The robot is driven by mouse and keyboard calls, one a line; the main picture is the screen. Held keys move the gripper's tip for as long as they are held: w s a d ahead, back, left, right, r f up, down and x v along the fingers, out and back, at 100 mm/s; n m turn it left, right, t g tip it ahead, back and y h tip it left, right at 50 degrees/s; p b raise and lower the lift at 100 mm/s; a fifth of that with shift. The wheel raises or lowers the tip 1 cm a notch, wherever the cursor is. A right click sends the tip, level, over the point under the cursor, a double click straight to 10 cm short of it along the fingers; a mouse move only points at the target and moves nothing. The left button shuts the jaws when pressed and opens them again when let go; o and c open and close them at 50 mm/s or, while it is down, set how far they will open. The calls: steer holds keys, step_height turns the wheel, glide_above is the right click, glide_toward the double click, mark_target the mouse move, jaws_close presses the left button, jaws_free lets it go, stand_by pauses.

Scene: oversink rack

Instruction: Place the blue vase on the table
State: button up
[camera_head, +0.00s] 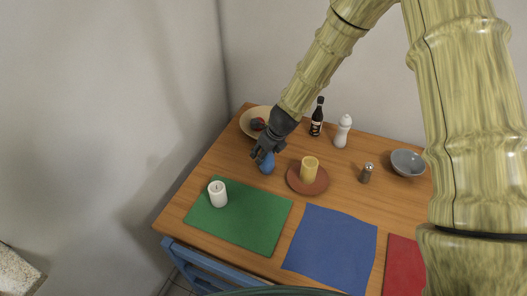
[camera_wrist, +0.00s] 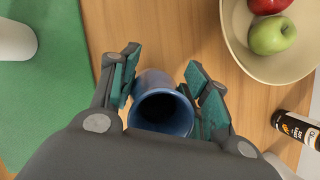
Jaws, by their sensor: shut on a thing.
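The blue vase (camera_head: 267,164) is at the left part of the wooden table (camera_head: 340,190), under my gripper (camera_head: 262,157). In the wrist view the vase (camera_wrist: 160,103) shows its dark round mouth between the fingers of my gripper (camera_wrist: 160,88). My gripper is shut on the vase, with a finger on each side. The vase appears upright, on or just above the table; its base is hidden, so I cannot tell whether it touches the wood.
A bowl of apples (camera_wrist: 240,55), a dark bottle (camera_head: 317,118) and a white shaker (camera_head: 343,130) stand behind. A yellow candle (camera_head: 309,169) on a plate is to the right. A white candle (camera_head: 217,194) stands on the green mat (camera_head: 245,225). A grey bowl (camera_head: 407,162) is further right.

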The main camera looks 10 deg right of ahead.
steer(key=shift+f, duration=0.2)
steer(key=o, duration=1.1)
steer(key=shift+a, duration=0.1)
steer(key=shift+r, duration=0.15)
steer(key=shift+b+v, duration=0.45)
steer(key=shift+v, duration=5.55)
